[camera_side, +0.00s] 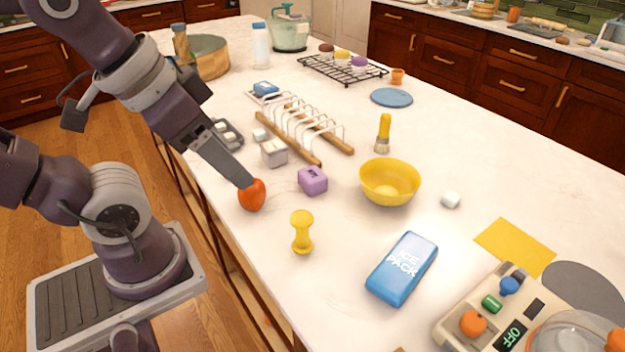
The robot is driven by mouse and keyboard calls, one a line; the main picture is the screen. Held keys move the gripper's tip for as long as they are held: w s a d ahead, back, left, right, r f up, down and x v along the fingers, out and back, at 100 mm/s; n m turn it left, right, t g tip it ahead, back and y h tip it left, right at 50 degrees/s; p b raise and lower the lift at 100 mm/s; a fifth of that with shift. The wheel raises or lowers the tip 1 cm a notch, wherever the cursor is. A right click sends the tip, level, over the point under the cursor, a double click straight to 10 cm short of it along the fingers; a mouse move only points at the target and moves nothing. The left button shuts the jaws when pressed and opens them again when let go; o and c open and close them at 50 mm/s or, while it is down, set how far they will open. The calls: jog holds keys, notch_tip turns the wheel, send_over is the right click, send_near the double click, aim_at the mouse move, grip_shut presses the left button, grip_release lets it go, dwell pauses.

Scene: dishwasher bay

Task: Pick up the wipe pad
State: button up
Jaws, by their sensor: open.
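No item is clearly marked as the wipe pad. A thin flat yellow square (515,246) lies on the counter at the right, and a small blue block (264,89) lies towards the back left; I cannot tell which is the pad. My gripper (240,172) is open, left of centre, pointing down and to the right. Its visible tip overlaps the top of a red tomato-like object (252,196) in the picture; contact cannot be told. The gripper is well away from the yellow square and nearer in the picture to the blue block.
A wooden-based rack (316,156), purple cube (313,181), yellow bowl (390,182), brush (384,132), yellow peg (302,232) and blue ice pack (402,268) stand around the middle. A control box (490,312) sits front right. The white counter is bare beyond the yellow square.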

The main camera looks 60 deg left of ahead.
jog(key=shift+o, duration=0.8)
